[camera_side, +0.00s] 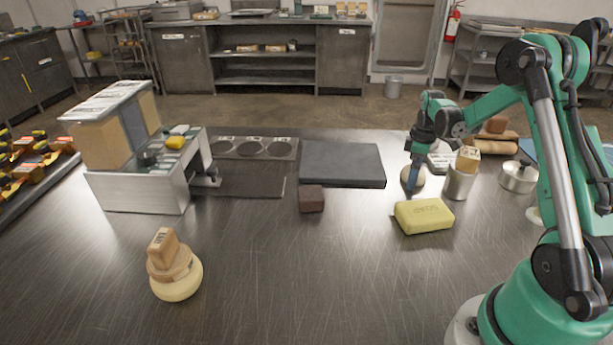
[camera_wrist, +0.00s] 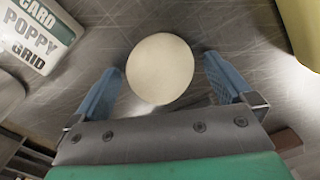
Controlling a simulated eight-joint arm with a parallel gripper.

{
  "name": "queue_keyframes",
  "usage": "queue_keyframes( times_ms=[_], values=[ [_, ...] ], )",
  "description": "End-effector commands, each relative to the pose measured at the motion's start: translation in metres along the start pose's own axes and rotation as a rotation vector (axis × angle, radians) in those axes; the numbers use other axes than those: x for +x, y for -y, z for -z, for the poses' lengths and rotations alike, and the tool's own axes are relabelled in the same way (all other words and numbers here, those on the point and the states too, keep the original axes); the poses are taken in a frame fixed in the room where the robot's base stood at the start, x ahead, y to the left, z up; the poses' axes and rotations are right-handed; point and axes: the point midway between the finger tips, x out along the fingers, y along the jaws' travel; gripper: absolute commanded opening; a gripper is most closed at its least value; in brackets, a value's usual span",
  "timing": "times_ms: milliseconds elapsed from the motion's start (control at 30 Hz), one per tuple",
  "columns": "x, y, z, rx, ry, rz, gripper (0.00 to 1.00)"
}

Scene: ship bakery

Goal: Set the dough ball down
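The pale, round dough ball (camera_wrist: 160,69) lies on the steel table between the two blue fingers of my gripper (camera_wrist: 163,66) in the wrist view. The gripper is open, with a gap between the ball and each finger. In the side view my gripper (camera_side: 411,186) points down at the table, and a finger covers part of the dough ball (camera_side: 420,180). The ball seems to rest on the tabletop.
A yellow soap block (camera_side: 424,216) lies in front of my gripper. A metal cup (camera_side: 458,183) and a printed card (camera_wrist: 38,33) are close by. A dark slab (camera_side: 342,163) and a brown block (camera_side: 311,199) stand left. The front middle of the table is clear.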

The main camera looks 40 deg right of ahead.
Motion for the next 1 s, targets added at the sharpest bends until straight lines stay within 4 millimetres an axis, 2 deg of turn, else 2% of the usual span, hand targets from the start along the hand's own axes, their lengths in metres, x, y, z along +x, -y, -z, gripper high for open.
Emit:
queue_keyframes(
  times_ms=[167, 267, 600, 833, 933, 1000],
  values=[
    [-0.008, 0.000, 0.000, 0.000, 0.000, 0.000, 1.00],
    [-0.024, 0.000, 0.000, 0.000, 0.000, 0.000, 1.00],
    [-0.098, 0.000, 0.000, 0.000, 0.000, 0.000, 1.00],
    [-0.121, 0.001, 0.001, 0.001, -0.001, -0.002, 1.00],
    [-0.129, 0.011, 0.009, 0.010, -0.011, -0.021, 1.00],
    [-0.137, 0.027, 0.020, 0.029, -0.032, -0.052, 1.00]
  ],
)
